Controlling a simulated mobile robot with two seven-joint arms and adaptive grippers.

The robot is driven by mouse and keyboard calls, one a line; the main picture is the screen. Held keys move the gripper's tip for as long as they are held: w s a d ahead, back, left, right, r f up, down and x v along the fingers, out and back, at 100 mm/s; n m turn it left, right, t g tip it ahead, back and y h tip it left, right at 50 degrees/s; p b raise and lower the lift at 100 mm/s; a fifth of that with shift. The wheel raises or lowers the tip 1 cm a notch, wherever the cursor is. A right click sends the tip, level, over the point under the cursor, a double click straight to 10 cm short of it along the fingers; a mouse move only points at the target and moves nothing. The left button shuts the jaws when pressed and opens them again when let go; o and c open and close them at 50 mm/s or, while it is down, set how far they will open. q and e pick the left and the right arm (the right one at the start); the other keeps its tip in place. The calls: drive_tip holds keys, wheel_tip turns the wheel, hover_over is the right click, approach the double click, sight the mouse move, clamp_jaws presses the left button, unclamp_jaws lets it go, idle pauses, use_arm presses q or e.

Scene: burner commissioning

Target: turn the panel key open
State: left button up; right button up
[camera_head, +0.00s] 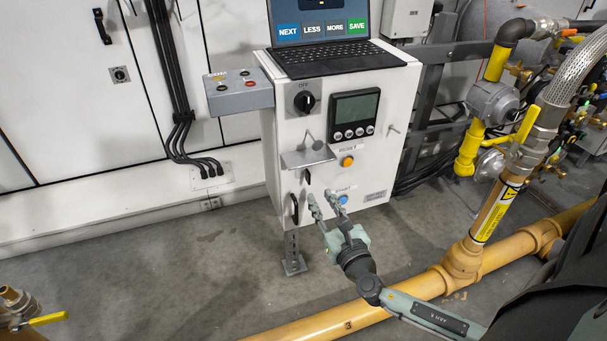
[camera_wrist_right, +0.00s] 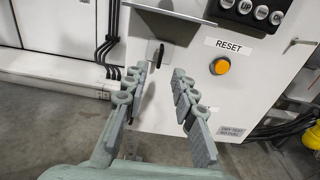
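The panel key (camera_head: 307,176) is a small black piece on the front of the white control cabinet, below a small grey shelf. In the right wrist view the key (camera_wrist_right: 160,54) stands roughly upright and shows between my fingertips, farther off. My right gripper (camera_head: 327,202) is open and empty in front of the cabinet's lower front. In the wrist view its two fingers (camera_wrist_right: 160,78) are spread apart, with a gap to the key. My left gripper is not in view.
The grey shelf (camera_head: 307,158) juts out just above the key. A black handle (camera_head: 294,208) is lower left. A yellow pipe (camera_head: 420,285) runs along the floor under my right arm.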

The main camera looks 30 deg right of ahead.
sight(310, 180)
drive_tip(key=x, duration=0.7)
drive_tip(key=shift+w, duration=0.15)
drive_tip(key=shift+r, duration=0.1)
clamp_jaws()
